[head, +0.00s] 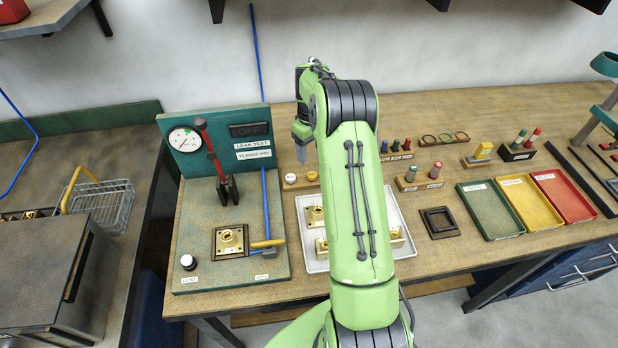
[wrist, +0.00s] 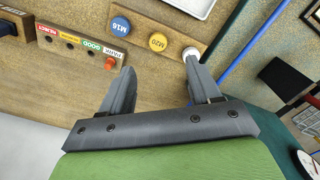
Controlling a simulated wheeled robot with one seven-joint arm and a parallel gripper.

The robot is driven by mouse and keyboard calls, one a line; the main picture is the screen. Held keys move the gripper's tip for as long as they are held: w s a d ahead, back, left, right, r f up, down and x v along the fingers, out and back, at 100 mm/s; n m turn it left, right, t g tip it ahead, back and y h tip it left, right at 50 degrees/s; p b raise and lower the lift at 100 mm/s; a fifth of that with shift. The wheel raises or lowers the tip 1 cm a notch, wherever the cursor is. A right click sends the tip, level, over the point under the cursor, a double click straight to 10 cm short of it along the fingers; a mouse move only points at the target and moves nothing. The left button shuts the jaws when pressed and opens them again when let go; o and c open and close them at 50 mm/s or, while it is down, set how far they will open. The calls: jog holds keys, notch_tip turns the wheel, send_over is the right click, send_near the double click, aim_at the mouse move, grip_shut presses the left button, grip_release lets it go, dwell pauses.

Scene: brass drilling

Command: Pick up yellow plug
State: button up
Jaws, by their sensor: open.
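A round yellow plug marked M20 (wrist: 157,42) sits in a wooden strip, between a blue plug marked M16 (wrist: 120,26) and a white plug (wrist: 190,53). In the head view, the yellow plug (head: 312,176) sits right of the white one (head: 290,178); the blue one is hidden behind my arm. My gripper (wrist: 159,65) is open and empty, its fingers pointing toward the strip. The yellow plug shows between and beyond the fingertips, and the right finger partly overlaps the white plug. In the head view, my gripper (head: 301,154) hangs above and behind the strip.
A green leak test stand (head: 190,215) with a gauge is left of the strip. A white tray (head: 312,262) with brass parts lies in front, partly behind my arm. Small pegs in wooden holders (head: 411,184) and green, yellow and red trays (head: 492,212) stand right.

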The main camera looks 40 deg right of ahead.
aim_at(312, 174)
jog(key=f, duration=1)
jog(key=shift+d, duration=0.2)
jog(key=c, duration=1.1)
